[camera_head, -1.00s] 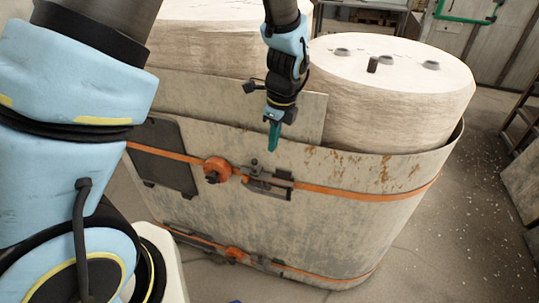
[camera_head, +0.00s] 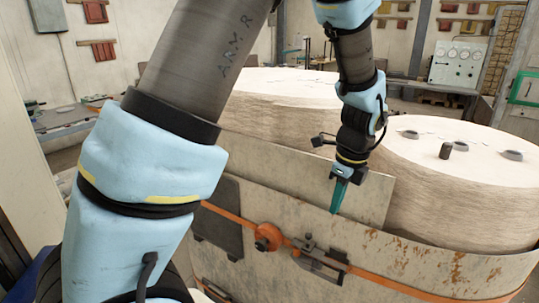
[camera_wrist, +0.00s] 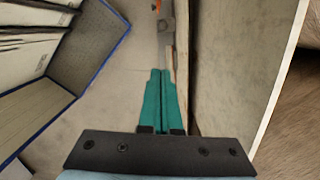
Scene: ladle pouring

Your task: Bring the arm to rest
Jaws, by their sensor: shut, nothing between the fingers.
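My gripper (camera_head: 339,194) shows in the head view at the end of my arm, pointing down in front of a flat upright panel. Its teal fingers are closed together with nothing between them. In the wrist view my gripper (camera_wrist: 162,80) also shows its two fingers side by side and touching. The fingertips look apart from the panel, though the exact gap is hard to tell.
A metal-walled vessel (camera_head: 430,268) with an orange strap and clamp (camera_head: 318,258) stands close below my gripper. Two pale round blocks (camera_head: 450,165) rise from it. A gauge panel (camera_head: 458,62) and racks stand behind. In the wrist view a blue-edged box (camera_wrist: 85,55) lies left.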

